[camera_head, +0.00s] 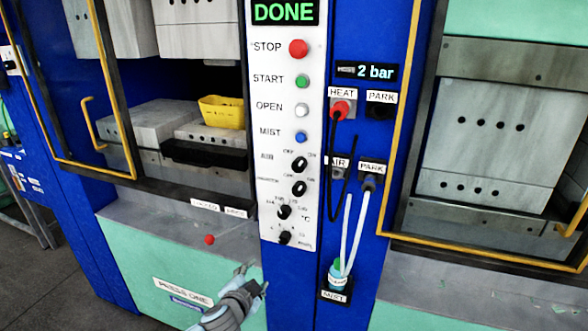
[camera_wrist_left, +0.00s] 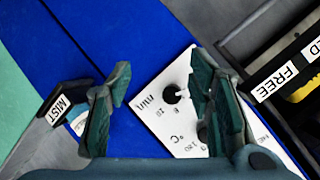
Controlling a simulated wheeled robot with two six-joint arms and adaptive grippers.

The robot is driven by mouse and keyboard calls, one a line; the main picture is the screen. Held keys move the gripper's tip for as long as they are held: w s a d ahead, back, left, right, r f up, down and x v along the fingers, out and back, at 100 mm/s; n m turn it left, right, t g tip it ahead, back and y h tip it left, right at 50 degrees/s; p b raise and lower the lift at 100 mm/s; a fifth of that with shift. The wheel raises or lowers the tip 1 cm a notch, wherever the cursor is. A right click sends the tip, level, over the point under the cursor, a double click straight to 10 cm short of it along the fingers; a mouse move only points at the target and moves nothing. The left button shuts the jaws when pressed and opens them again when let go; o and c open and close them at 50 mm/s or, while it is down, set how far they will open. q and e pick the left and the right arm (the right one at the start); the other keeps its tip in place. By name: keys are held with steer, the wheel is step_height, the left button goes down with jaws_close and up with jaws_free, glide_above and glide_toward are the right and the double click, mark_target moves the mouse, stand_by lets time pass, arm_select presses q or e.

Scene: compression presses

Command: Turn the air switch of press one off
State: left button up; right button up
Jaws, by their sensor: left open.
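The air switch (camera_head: 299,164) is a black rotary knob on the white control panel (camera_head: 270,140) of press one, beside the AIR label and small OFF and ON marks. Its pointer seems to lean up and right, toward ON. My left gripper (camera_head: 254,277) is open and empty, low in front of the press, below the panel and well below the air switch. In the left wrist view my open fingers (camera_wrist_left: 160,92) frame a black knob (camera_wrist_left: 172,93) at the panel's lower end, near min and °C marks. The air switch is not distinguishable there. My right gripper is not in view.
More knobs (camera_head: 299,188) sit below the air switch, and coloured buttons (camera_head: 301,110) above it. Black and white hoses (camera_head: 362,220) hang right of the panel, near a MIST bottle (camera_head: 336,280). A yellow tray (camera_head: 222,111) is inside the left press. A red-knobbed lever (camera_head: 209,239) sticks out below.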

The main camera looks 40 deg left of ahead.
arm_select(q)
step_height(320, 180, up, 14)
steer(key=w+d+r+t+p, duration=0.1)
steer(key=w+d+t, duration=0.1)
steer(key=d+t, duration=0.1)
steer(key=m+t+p, duration=0.2)
steer(key=t, duration=0.1)
glide_toward(296, 168)
steer(key=x, duration=0.9)
steer(key=shift+d+p, duration=0.2)
steer(key=shift+p, duration=0.15)
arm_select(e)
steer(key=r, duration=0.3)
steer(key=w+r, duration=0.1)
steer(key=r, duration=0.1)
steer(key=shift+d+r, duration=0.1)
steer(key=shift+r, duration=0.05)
arm_select(q)
steer(key=shift+a, duration=0.1)
jaws_close()
steer(key=shift+n, duration=0.3)
